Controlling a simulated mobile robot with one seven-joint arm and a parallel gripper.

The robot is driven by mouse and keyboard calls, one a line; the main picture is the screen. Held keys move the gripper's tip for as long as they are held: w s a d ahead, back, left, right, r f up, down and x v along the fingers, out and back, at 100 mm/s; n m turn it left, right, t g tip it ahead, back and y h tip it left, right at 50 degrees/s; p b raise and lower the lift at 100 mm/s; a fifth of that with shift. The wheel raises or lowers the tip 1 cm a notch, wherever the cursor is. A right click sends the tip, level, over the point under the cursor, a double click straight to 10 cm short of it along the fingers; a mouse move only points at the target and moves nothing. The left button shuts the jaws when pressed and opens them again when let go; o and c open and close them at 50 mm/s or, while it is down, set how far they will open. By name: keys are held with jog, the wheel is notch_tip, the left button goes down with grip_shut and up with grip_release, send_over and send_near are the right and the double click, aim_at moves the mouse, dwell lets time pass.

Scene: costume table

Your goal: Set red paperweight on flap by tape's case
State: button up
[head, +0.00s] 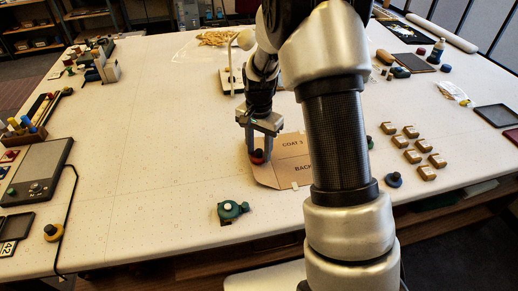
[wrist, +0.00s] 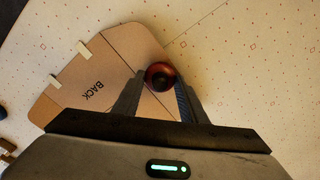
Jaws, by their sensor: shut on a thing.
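The red paperweight (head: 257,158) is a round red disc with a black knob. My gripper (head: 259,146) is shut on it, pointing down. In the wrist view the paperweight (wrist: 160,74) sits between the fingertips, over the edge of the brown card. I cannot tell whether it touches the card. The card (head: 280,174) reads "COAT 3" and "BACK", has a crease line, and lies flat; my arm hides its right part. The card also shows in the wrist view (wrist: 108,75). A teal tape case (head: 231,210) lies on the table in front of the card's left corner.
Wooden blocks (head: 411,155) and a blue weight (head: 393,180) stand right of my arm. A scale (head: 37,172), a black cord and a yellow weight (head: 53,232) are at left. The white table (head: 150,150) is clear left of the card.

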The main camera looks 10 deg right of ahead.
jog(key=shift+f+b, duration=0.65)
jog(key=shift+f, duration=0.3)
jog(key=o, duration=1.3)
jog(key=shift+o, duration=0.2)
